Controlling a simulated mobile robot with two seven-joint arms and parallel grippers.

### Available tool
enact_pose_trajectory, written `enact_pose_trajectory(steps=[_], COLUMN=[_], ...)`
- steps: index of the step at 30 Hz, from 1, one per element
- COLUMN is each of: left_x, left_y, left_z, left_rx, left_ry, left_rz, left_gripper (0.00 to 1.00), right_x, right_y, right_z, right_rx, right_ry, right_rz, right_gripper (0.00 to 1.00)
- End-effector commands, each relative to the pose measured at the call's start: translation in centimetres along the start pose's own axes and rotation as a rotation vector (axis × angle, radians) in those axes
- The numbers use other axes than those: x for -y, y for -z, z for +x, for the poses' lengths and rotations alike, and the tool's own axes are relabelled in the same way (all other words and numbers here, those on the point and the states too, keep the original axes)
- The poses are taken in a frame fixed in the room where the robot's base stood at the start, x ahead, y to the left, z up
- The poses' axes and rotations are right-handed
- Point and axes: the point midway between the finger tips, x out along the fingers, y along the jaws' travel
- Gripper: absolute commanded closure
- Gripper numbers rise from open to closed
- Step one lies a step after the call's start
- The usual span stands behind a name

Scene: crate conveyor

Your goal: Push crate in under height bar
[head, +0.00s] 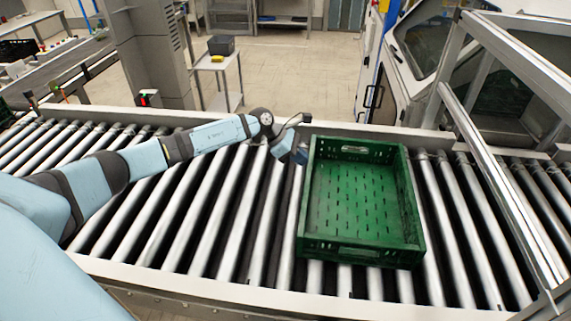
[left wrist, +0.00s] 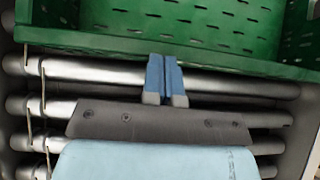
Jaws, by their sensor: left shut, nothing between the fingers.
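The green crate (head: 408,215) is empty and sits upright on the roller conveyor, slightly turned. My left gripper (head: 301,152) is shut with nothing in it, at the crate's left wall near its far corner. In the left wrist view the shut blue fingers (left wrist: 164,75) point at the crate's wall (left wrist: 110,42) and reach its lower edge; I cannot tell whether they touch. The height bar (head: 505,185) is a metal bar on a frame over the conveyor, to the right of the crate and apart from it. My right gripper is not in view.
A white machine with windows (head: 405,70) stands behind the conveyor at the right. Bare rollers lie between the crate and the bar. A small table (head: 216,62) stands at the back.

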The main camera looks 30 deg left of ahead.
Motion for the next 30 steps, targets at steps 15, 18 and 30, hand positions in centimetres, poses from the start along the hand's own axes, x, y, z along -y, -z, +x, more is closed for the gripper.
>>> enact_pose_trajectory(steps=[15,18,30], left_x=[-0.1,-0.1,-0.2], left_y=[-10.9,-12.9,-18.1], left_z=[11.5,13.7,18.2], left_rx=[0.002,0.001,-0.002], left_ry=[-0.001,-0.001,-0.003], left_rz=[0.004,0.002,-0.002], left_gripper=[1.00,1.00,1.00], right_x=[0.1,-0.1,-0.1], right_y=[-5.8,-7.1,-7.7], right_z=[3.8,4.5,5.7], right_rx=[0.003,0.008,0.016], right_ry=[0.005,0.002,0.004], right_rz=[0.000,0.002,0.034], right_gripper=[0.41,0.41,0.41])
